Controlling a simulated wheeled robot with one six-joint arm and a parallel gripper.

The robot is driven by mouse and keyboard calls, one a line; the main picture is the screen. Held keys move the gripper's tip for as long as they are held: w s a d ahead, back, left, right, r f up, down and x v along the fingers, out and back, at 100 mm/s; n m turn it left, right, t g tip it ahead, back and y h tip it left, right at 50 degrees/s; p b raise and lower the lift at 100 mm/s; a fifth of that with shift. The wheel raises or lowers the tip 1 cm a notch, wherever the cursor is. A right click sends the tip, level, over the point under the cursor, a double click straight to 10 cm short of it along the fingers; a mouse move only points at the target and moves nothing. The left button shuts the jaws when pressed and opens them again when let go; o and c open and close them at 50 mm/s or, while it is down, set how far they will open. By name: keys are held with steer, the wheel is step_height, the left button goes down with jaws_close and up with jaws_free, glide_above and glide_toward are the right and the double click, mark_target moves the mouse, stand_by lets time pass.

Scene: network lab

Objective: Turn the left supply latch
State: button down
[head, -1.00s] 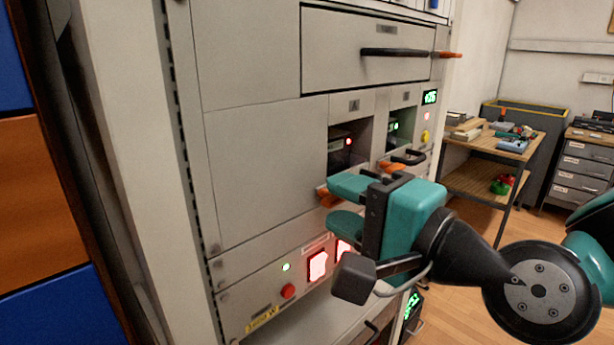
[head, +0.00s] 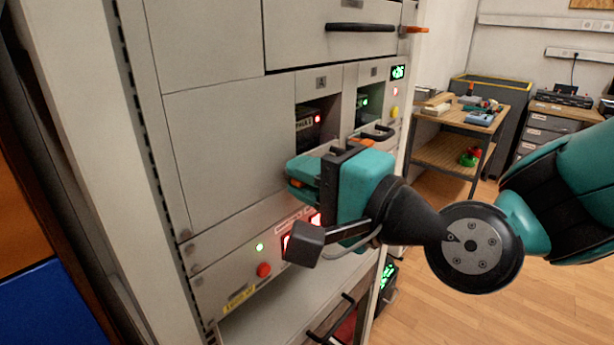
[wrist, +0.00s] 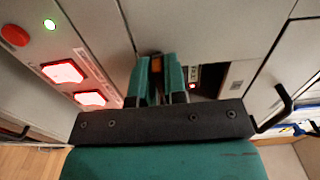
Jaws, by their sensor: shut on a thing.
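The left supply latch (head: 295,184) is a small orange lever below the left bay marked A, on the grey rack front. My gripper (head: 292,176) is shut on it, with the teal fingers above and below it in the head view. In the wrist view, the orange latch (wrist: 156,63) shows between the two fingertips (wrist: 157,75). Most of the latch is hidden by the fingers, so its exact angle cannot be told. The left bay (head: 316,120) has a red light. The right bay (head: 366,103) has a green light, with its own orange latch (head: 362,142) below.
A black handle (head: 379,133) sticks out right of my gripper. A drawer (head: 330,45) with a black handle is above. Below are lit red switches (wrist: 62,71) and a red button (head: 264,270). A workbench (head: 455,118) stands at the back right, with open floor before it.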

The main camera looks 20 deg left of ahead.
steer(key=shift+f, duration=0.1)
steer(key=n+b, duration=0.4)
steer(key=shift+s+f+n, duration=0.1)
steer(key=shift+f+n, duration=0.05)
steer(key=shift+n, duration=0.25)
steer(key=n+b, duration=0.4)
steer(key=b, duration=0.1)
steer(key=shift+f+n, duration=0.1)
steer(key=shift+n, duration=0.2)
steer(key=n+b, duration=0.5)
steer(key=b, duration=0.1)
steer(key=shift+n+b, duration=1.55)
steer(key=shift+n, duration=0.05)
steer(key=c, duration=1.2)
jaws_free()
steer(key=shift+r, duration=0.2)
steer(key=shift+o, duration=0.2)
steer(key=shift+r, duration=0.1)
